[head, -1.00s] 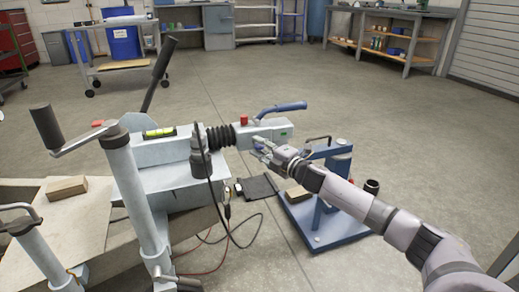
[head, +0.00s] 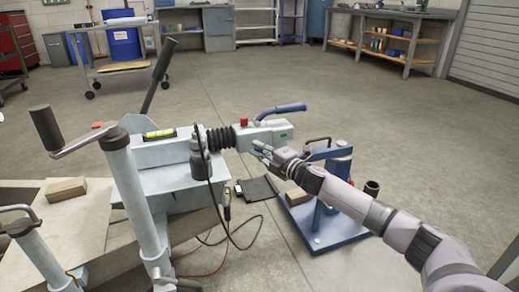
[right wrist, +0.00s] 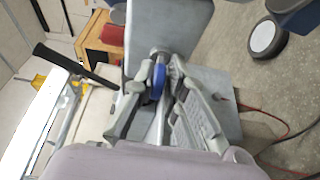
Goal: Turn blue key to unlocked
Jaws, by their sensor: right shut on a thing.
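The blue key (right wrist: 158,82) shows in the right wrist view, between the fingers of my right gripper (right wrist: 165,90). The gripper is shut on it. The key sits in the side of the grey coupling head (head: 262,132), which has a blue handle (head: 283,109) and a red knob on top. In the head view my right gripper (head: 264,151) is against the near side of the coupling head and hides most of the key. How far the key is turned cannot be told. My left gripper is not in view.
A blue stand (head: 325,231) is under my right forearm, with a wooden block (head: 297,196) on its base. A black cable (head: 211,180) hangs beside the trailer frame. A jack post with a crank (head: 130,170) stands at the left.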

